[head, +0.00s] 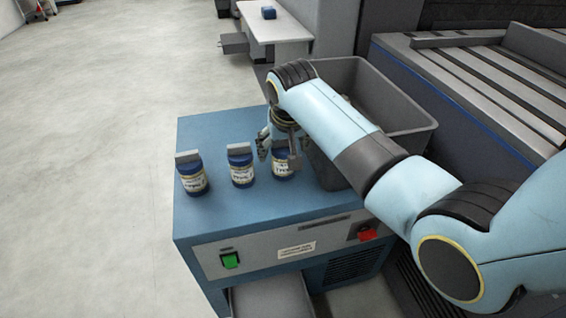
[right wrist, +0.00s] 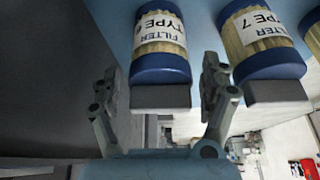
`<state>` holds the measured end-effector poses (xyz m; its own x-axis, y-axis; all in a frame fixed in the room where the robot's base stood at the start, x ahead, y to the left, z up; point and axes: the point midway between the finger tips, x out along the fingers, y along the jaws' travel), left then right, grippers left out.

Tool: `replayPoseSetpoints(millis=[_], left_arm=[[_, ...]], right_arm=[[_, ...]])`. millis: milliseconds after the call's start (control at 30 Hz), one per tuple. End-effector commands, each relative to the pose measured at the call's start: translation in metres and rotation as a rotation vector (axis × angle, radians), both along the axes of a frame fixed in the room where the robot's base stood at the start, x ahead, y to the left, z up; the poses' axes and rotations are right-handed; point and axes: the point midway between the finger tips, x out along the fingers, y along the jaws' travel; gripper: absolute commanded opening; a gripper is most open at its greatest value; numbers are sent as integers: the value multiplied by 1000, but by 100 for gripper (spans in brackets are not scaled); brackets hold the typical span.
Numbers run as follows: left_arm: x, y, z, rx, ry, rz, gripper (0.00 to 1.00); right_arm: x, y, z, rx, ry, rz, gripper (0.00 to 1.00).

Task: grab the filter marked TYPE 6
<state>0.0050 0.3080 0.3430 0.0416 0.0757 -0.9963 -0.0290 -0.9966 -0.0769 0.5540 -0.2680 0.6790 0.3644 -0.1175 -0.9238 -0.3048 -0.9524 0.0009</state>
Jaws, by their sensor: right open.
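Three blue filters with cream labels and grey tops stand in a row on a blue machine top. The rightmost filter (head: 283,168) is partly hidden by my right gripper (head: 279,148). In the right wrist view, a filter (right wrist: 160,42) appears upside down, and its label seems to read TYPE 6, though the digit is small. My right gripper is open, its fingers apart to either side of that filter's grey top; I cannot tell whether they touch it. The filter marked TYPE 7 (right wrist: 262,42) is beside it. My left gripper is not in view.
The leftmost filter (head: 193,178) and middle filter (head: 241,170) stand to the left on the blue machine (head: 215,215). A grey bin (head: 410,128) is close behind and right of my right gripper. Green (head: 230,261) and red (head: 367,234) switches are on the machine's front.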

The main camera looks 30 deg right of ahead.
Motion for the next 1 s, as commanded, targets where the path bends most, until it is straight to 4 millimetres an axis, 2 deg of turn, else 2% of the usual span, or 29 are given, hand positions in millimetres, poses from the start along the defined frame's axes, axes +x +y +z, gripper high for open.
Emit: replayPoseSetpoints(millis=[33,100,400,867,900,1000], left_arm=[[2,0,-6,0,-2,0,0],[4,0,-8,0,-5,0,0],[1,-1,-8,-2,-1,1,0],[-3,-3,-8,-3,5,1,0],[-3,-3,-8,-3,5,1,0],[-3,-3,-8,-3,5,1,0]], right_arm=[[2,0,-11,1,2,0,79],[5,-1,-17,1,2,0,79],[7,-2,-18,1,0,0,78],[7,-2,-18,1,0,0,17],[6,-2,-18,1,0,0,15],[7,-2,-18,1,0,0,15]])
